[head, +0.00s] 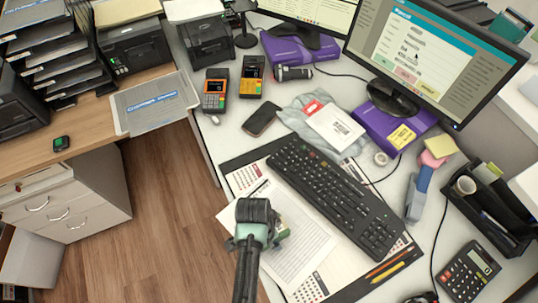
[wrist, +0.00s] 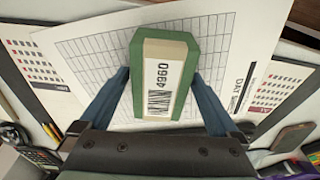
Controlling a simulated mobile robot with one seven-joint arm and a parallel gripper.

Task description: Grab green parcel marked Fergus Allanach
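A green parcel (wrist: 190,82) with a pale label with a barcode and the upside-down digits 0660 is on a printed sheet in the wrist view. No name is readable on it. My gripper (wrist: 160,75) has its blue fingers spread, one on each side of the parcel; the fingertips are close to its sides, and I cannot tell if they touch. In the head view my gripper (head: 262,228) is over the paper at the desk's front edge and hides most of the parcel; only a small piece shows at its right.
A black keyboard (head: 335,195) lies just right of my gripper. Purple boxes (head: 396,128) stand under the monitors. Two card terminals (head: 215,90), a phone (head: 261,119), a grey bag with a white label (head: 335,125), a calculator (head: 468,270) and a pen organizer (head: 490,212) surround it.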

